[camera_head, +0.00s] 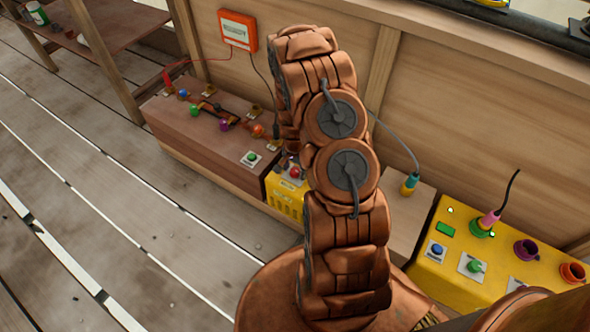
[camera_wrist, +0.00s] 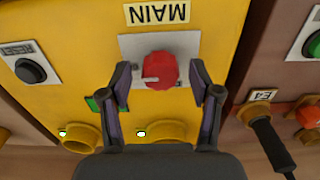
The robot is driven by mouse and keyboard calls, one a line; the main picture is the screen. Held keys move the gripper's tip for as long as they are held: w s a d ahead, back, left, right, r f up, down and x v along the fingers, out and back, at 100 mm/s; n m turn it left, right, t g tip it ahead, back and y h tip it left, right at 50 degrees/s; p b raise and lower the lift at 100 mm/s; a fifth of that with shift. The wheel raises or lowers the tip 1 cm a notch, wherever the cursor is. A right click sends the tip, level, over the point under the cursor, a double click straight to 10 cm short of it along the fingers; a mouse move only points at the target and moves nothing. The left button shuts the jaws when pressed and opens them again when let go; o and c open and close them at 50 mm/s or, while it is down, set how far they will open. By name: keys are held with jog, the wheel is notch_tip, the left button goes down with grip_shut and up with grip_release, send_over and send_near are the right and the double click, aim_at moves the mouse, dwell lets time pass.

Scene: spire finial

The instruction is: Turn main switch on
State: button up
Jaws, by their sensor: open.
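The main switch is a red round knob (camera_wrist: 160,70) on a grey plate, with a MAIN label (camera_wrist: 157,14) that appears upside down in the wrist view. It sits on a yellow box (camera_wrist: 80,30). My gripper (camera_wrist: 160,82) is open, with one finger on each side of the knob; whether either finger touches it I cannot tell. A white mark shows on the knob's left part. In the head view the red knob (camera_head: 294,173) shows on the yellow box (camera_head: 285,198), partly beside my arm, and my gripper is mostly hidden.
A brown box (camera_head: 200,130) with coloured knobs stands left of the yellow box. A black cable plug (camera_wrist: 265,135) is close to the right finger. A second yellow panel (camera_head: 450,260) with buttons and sockets stands at right. An orange wall box (camera_head: 238,30) hangs behind.

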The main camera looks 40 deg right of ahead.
jog(key=shift+r, duration=0.15)
notch_tip(320, 180, up, 12)
dwell(0.7)
dwell(0.4)
notch_tip(320, 180, up, 15)
jog(key=n+p, duration=0.3)
jog(key=p, duration=0.3)
send_over(295, 171)
jog(key=s+a, duration=0.2)
jog(key=a, duration=0.4)
jog(key=s+a+r+n+p, duration=0.35)
jog(key=a+r+p, duration=0.2)
jog(key=r, duration=0.75)
jog(key=s+a+r+n+g+p, duration=0.1)
jog(key=s+a+r+n+p, duration=0.3)
jog(key=s+r+p, duration=0.3)
jog(key=s+a+r+n+p, duration=0.4)
jog(key=s+a+r+p, duration=0.3)
jog(key=s+r, duration=0.8)
notch_tip(295, 171, up, 3)
jog(key=shift+r+g, duration=0.15)
jog(key=shift+g, duration=0.25)
jog(key=shift+a, duration=0.1)
